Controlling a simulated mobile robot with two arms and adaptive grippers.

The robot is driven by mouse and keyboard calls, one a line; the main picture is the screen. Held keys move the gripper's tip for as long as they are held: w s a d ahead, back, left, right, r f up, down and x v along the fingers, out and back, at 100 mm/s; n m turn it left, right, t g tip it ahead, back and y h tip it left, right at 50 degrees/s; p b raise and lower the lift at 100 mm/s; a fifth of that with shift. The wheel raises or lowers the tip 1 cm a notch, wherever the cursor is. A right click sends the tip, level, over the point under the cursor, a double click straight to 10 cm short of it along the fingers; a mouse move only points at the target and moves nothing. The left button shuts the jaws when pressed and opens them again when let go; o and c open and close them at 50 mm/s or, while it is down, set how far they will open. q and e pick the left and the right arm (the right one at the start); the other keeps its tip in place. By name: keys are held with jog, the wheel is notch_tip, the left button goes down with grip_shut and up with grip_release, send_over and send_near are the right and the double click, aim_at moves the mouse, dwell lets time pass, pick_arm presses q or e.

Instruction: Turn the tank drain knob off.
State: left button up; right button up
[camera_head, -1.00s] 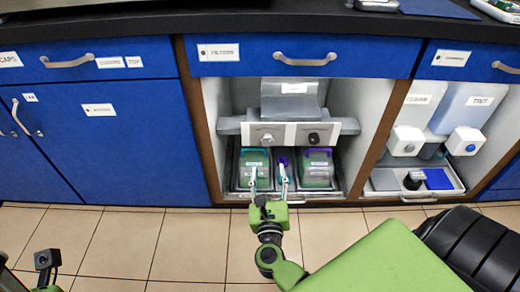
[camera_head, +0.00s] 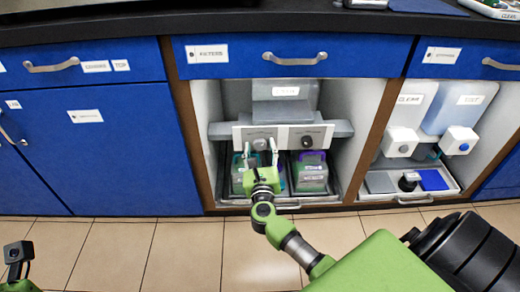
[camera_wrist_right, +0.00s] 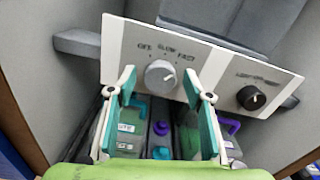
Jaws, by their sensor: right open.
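A silver-grey knob (camera_wrist_right: 160,76) sits on the left part of a white panel (camera_wrist_right: 118,42), under the words OFF, SLOW and FAST. Its pointer direction is too blurred to tell. A black knob (camera_wrist_right: 250,97) sits on the panel's right part. My right gripper (camera_wrist_right: 159,84) is open, its two fingers to the left and right of the grey knob in the wrist view. I cannot tell whether they touch it. In the head view, the right gripper (camera_head: 260,147) is in front of the grey knob, and the black knob (camera_head: 307,141) is clear to the right.
Bins with teal and purple handles, such as the right one (camera_head: 311,176), stand below the panel in a tray. Brown cabinet posts (camera_head: 365,138) flank the bay. A drawer (camera_head: 370,58) is above. The tiled floor (camera_head: 110,255) is clear.

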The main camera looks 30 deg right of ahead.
jog(key=c, duration=1.1)
